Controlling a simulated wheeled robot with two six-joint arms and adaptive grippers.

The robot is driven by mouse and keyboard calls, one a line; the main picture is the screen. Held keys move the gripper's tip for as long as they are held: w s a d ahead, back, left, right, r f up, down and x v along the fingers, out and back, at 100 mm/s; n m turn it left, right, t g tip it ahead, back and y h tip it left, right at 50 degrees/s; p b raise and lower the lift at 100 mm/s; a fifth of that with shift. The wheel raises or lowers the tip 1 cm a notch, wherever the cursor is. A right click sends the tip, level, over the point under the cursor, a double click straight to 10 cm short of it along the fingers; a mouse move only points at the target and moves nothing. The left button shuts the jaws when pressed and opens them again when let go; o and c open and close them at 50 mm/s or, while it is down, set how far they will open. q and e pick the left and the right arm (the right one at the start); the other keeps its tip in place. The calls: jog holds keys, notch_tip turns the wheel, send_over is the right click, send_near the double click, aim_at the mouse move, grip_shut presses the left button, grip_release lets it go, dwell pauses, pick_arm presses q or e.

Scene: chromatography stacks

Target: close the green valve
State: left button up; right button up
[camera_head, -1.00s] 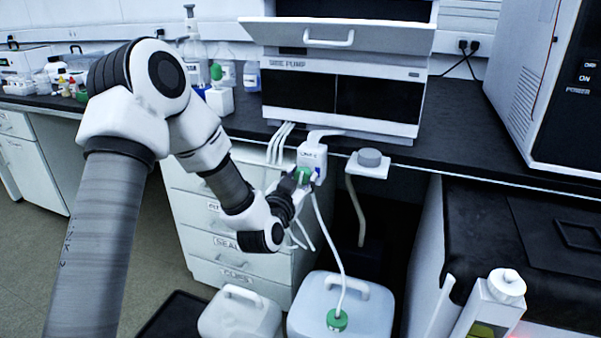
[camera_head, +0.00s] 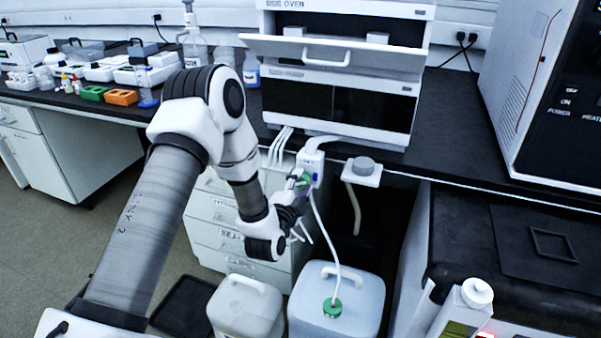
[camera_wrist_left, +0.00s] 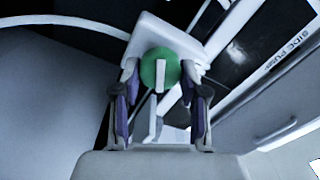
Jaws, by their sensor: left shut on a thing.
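The green valve (camera_wrist_left: 160,68) is a round green knob with a white bar, on a white block (camera_wrist_left: 178,38) in the left wrist view. In the head view the valve (camera_head: 304,179) shows as a small green patch on the white block (camera_head: 311,162) at the bench's front edge. My left gripper (camera_wrist_left: 160,80) has its two purple-padded fingers on either side of the knob and is shut on it. In the head view my left gripper (camera_head: 298,190) reaches the valve from the lower left and partly covers it. My right gripper is not in view.
A white tube runs down from the block to a white canister with a green cap (camera_head: 332,307). A second canister (camera_head: 245,308) stands to its left. White drawers (camera_head: 228,225) are behind my arm. A grey-topped fitting (camera_head: 364,166) sits right of the valve.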

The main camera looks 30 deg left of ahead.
pick_arm(q)
jog(key=m+p, duration=0.3)
jog(key=p, duration=0.1)
jog(key=shift+m, duration=0.4)
jog(key=shift+f+m+p, duration=0.1)
jog(key=shift+m+p, duration=0.4)
jog(key=shift+m, duration=0.2)
jog(key=o, duration=1.1)
jog(key=v, duration=0.7)
jog(key=shift+s+d, duration=0.1)
jog(key=shift+s, duration=0.2)
